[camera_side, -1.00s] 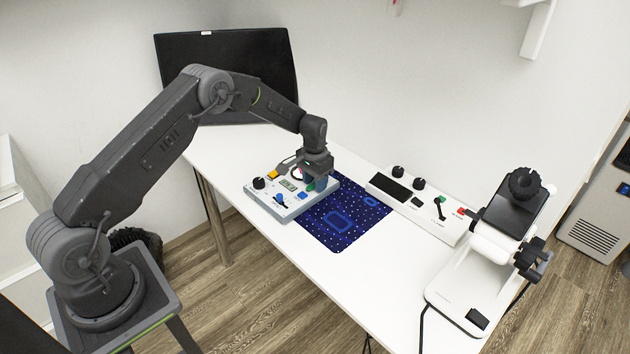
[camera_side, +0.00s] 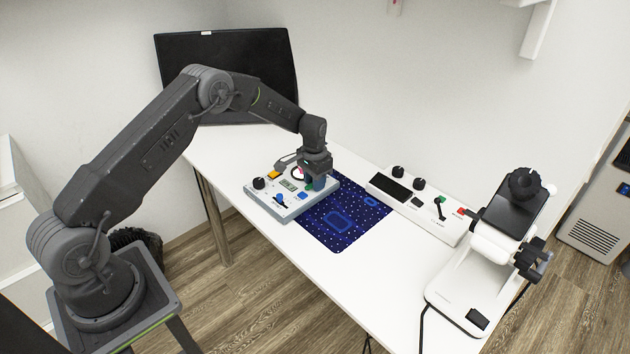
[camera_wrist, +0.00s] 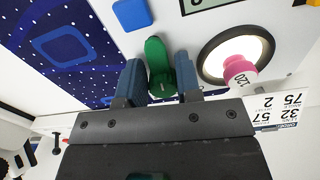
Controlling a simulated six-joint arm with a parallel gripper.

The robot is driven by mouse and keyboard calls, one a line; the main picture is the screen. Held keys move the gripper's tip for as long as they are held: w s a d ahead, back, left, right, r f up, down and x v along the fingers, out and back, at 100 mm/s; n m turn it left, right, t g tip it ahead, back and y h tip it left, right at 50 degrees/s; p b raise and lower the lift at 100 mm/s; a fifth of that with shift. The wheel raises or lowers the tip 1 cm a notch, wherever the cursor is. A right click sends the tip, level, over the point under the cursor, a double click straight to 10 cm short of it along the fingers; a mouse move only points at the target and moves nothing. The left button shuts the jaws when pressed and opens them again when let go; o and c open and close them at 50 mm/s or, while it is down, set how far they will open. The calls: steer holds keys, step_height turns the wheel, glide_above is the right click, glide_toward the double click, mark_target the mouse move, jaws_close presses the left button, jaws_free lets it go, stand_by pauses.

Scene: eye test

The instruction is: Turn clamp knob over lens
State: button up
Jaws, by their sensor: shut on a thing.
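A white device box with a grey base (camera_side: 291,209) stands on the table, with several knobs and buttons on top. In the wrist view, a green knob with a long grip (camera_wrist: 157,60) sits between the two blue fingers of my gripper (camera_wrist: 160,78). My gripper is shut on it; in the side view, my gripper (camera_side: 315,184) is over the right part of the box. A round lit lens with a black ring (camera_wrist: 231,46) lies right of the fingers in the wrist view. A pink part marked 120 (camera_wrist: 238,70) overlaps the lens. The lens is partly hidden in the side view.
A blue dotted mat (camera_side: 343,222) lies beside the box. A white control panel with black knobs (camera_side: 415,203) and a white optical instrument (camera_side: 490,255) stand to the right. A black monitor (camera_side: 180,80) is behind. The front of the table is clear.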

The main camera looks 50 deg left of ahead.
steer(key=shift+w+a+m, duration=0.1)
steer(key=shift+a+m, duration=0.1)
steer(key=shift+m, duration=0.9)
steer(key=shift+a+m, duration=0.15)
steer(key=shift+m, duration=0.95)
steer(key=o, duration=0.6)
